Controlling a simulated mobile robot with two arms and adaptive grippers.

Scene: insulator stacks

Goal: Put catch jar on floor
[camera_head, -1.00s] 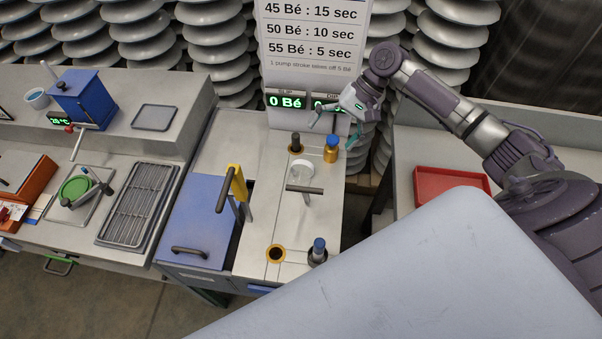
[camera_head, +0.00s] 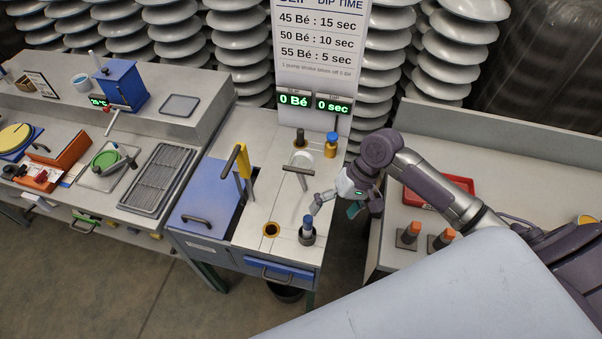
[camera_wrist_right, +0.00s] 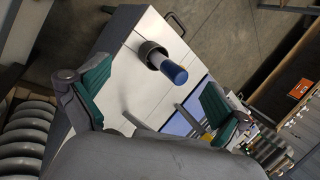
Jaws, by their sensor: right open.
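My right gripper (camera_head: 336,207) is open and empty beside the blue-topped cylinder (camera_head: 308,224), which stands in a dark round holder at the front of the dip table (camera_head: 262,205). In the right wrist view its green-padded fingers (camera_wrist_right: 155,97) are spread, with the blue-topped cylinder (camera_wrist_right: 172,71) between them in the picture and apart from both pads. No catch jar can be named for certain. A pale round jar (camera_head: 302,159) sits behind the T-handle, partly hidden. A dark round vessel (camera_head: 286,293) shows below the table's front edge. My left gripper is not in view.
A yellow-and-blue bottle (camera_head: 331,147) stands at the table's back. A red tray (camera_head: 450,189) and orange-topped pieces (camera_head: 410,234) are on the right bench. Grey floor (camera_head: 160,275) is clear at lower left.

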